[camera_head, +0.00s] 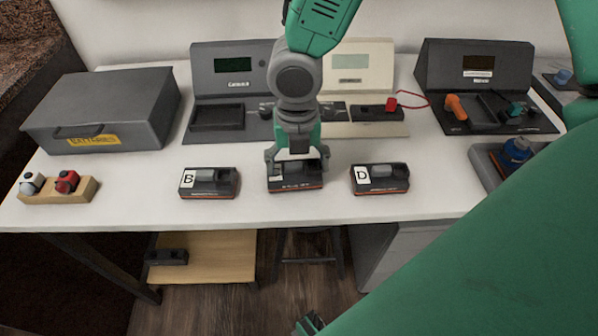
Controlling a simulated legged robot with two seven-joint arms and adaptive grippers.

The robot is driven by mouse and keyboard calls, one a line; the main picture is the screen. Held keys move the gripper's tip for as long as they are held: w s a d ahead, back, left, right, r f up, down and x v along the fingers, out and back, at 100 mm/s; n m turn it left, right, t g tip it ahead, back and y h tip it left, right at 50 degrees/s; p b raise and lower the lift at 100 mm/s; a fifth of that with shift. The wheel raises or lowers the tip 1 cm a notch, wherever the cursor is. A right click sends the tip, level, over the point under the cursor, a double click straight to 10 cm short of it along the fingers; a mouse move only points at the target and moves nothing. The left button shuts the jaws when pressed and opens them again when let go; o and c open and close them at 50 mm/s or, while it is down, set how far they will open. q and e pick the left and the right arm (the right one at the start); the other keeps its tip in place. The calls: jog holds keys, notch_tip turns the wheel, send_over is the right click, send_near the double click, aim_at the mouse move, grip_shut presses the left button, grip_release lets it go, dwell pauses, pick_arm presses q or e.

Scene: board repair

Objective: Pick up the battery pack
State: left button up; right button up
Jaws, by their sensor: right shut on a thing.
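Three dark battery packs with orange-red lower edges stand in a row near the front of the white table. The left pack (209,189) carries a label B, and the right pack (391,185) carries a label D. My right gripper (296,163) points down and is shut on the middle pack (295,184). Its fingers are at the pack's upper part and hide much of its top and label. The middle pack appears level, in line with the other two; I cannot tell whether it touches the table.
A grey box (104,116) with a yellow label stands back left. A wooden holder (58,190) sits front left. A dark station (224,88), a cream station (362,95) and a tool station (484,91) line the back. The table's front edge (240,225) is close.

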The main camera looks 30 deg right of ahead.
aim_at(296, 165)
jog(key=shift+s+a+f, duration=0.15)
jog(key=shift+s+a, duration=0.1)
jog(key=shift+a, duration=0.15)
jog(key=shift+d+r, duration=0.25)
jog(key=shift+r, duration=0.1)
jog(key=c, duration=0.4)
jog(key=r+p, duration=0.1)
jog(key=r, duration=0.3)
jog(key=r+p, duration=0.2)
jog(key=r, duration=0.2)
jog(key=shift+w+r+p, duration=0.2)
jog(key=shift+r+p, duration=0.1)
jog(key=shift+r, duration=0.1)
jog(key=c, duration=0.5)
jog(key=shift+o, duration=0.2)
jog(key=shift+a+r, duration=0.1)
jog(key=shift+r, duration=0.25)
pick_arm(q)
jog(key=r, duration=0.3)
jog(key=shift+w+a+r, duration=0.1)
jog(key=shift+a+r, duration=0.1)
jog(key=shift+r, duration=0.05)
jog(key=shift+d, duration=0.1)
